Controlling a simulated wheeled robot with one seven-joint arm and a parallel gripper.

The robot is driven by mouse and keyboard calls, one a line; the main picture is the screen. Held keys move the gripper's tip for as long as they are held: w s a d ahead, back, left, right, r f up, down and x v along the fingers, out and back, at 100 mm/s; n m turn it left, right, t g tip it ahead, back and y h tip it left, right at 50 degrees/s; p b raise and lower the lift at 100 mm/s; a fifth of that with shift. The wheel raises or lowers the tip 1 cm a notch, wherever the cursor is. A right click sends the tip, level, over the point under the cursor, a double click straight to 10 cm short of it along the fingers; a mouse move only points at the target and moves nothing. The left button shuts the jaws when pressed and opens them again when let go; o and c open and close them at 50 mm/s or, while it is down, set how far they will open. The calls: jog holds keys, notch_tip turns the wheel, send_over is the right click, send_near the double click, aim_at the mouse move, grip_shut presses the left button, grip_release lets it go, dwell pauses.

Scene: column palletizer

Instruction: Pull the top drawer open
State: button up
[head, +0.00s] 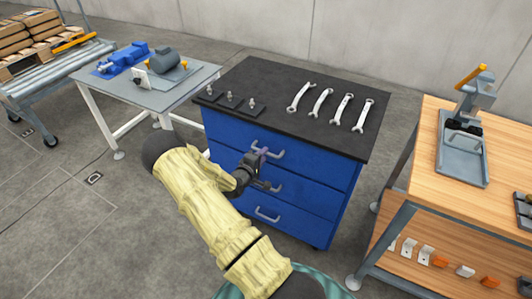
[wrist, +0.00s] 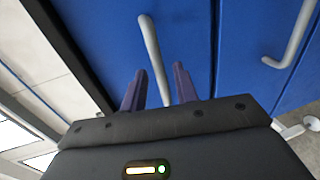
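The blue cabinet has a top drawer (head: 300,158) with a grey bar handle (head: 277,154), and it looks closed flush. My gripper (head: 260,153) is at the left part of this handle in the head view and hides some of it. In the wrist view, my gripper (wrist: 158,72) has its two purple fingers apart. The top handle (wrist: 151,45) runs between them, with visible gaps on both sides. I cannot tell how deep the handle sits between the fingers.
The middle handle (head: 272,187) and bottom handle (head: 267,215) are below. Several wrenches (head: 323,102) and three small fixtures (head: 230,99) lie on the black cabinet top (head: 270,82). A wooden workbench (head: 430,160) stands right, a grey table (head: 190,85) left.

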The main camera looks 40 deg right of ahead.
jog(key=shift+x, duration=1.45)
grip_shut()
jog(key=shift+a, duration=0.1)
